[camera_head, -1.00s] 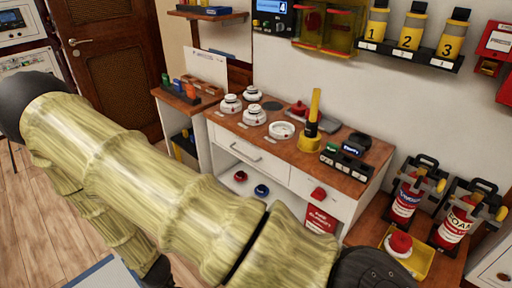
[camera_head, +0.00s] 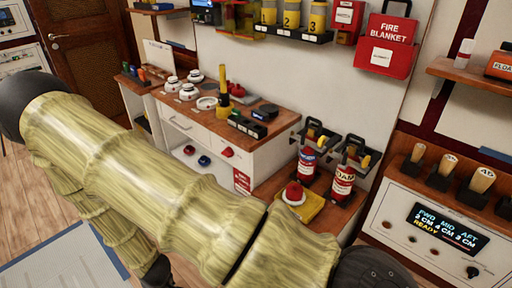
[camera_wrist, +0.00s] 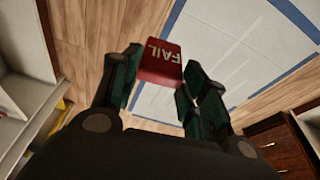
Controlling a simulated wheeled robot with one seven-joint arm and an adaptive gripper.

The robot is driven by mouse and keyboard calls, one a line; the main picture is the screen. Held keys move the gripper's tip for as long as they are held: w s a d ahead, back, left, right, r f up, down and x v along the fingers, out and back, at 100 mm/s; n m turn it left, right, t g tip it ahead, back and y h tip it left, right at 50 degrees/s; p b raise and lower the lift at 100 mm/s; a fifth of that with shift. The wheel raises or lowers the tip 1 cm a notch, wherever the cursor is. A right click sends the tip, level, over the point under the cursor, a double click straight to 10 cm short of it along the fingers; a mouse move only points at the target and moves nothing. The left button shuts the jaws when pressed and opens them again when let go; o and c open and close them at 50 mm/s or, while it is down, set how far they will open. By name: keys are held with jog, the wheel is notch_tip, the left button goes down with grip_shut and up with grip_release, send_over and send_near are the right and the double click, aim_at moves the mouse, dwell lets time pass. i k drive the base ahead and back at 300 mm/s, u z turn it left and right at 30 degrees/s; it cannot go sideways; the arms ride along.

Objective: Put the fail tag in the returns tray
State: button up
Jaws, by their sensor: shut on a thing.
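The fail tag (camera_wrist: 158,62) is a red block with the white word FAIL, seen in the wrist view. My gripper (camera_wrist: 160,75) is shut on it, with one dark green finger on each side, and holds it above the floor. In the head view my arm crosses the left and middle, and my gripper is out of the picture. I cannot make out a tray marked as returns. A yellow tray (camera_head: 312,207) at the right of the bench holds a red-topped white item (camera_head: 294,193).
A wooden-topped counter (camera_head: 215,125) carries white round detectors and a yellow-and-black torch. Two red extinguishers (camera_head: 342,183) stand right of it. A control panel (camera_head: 425,235) is at the right. Blue-edged floor sheeting (camera_wrist: 230,45) lies below my gripper.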

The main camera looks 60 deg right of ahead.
aim_at(310, 210)
jog(key=k, duration=0.45)
jog(key=z, duration=1.5)
